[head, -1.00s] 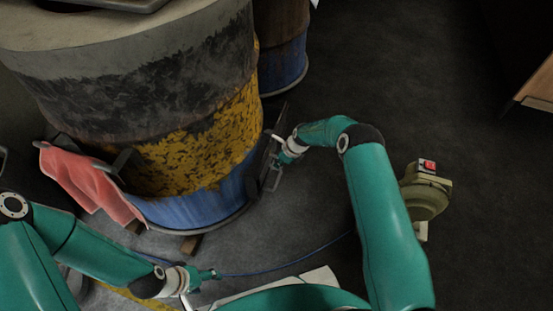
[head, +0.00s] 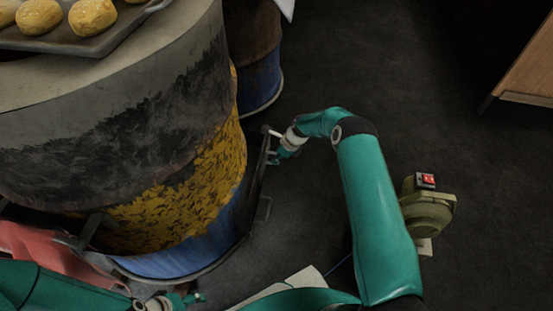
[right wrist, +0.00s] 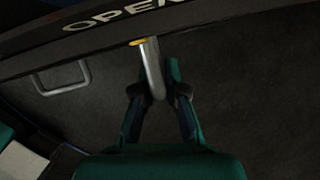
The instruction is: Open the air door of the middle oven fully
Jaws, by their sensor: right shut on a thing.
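The oven (head: 170,110) is a large barrel at the left of the head view, grey and black on top, yellow in the middle, blue below. A dark narrow plate (head: 256,182) stands at its right side, and in the right wrist view it (right wrist: 210,22) carries the letters "OPEN". My right gripper (head: 279,154) is at this plate. In the right wrist view my right gripper (right wrist: 157,92) is shut on a metal lever (right wrist: 151,62) with a yellow mark. The air door itself cannot be clearly told apart. My left gripper (head: 192,299) is low, its jaws unclear.
A U-shaped handle (right wrist: 62,80) sits left of the lever in the right wrist view. A red cloth (head: 45,248) hangs at the oven's front. A tray (head: 100,42) of buns rests on top. A green blower (head: 428,212) stands on the floor at right, where much floor is open.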

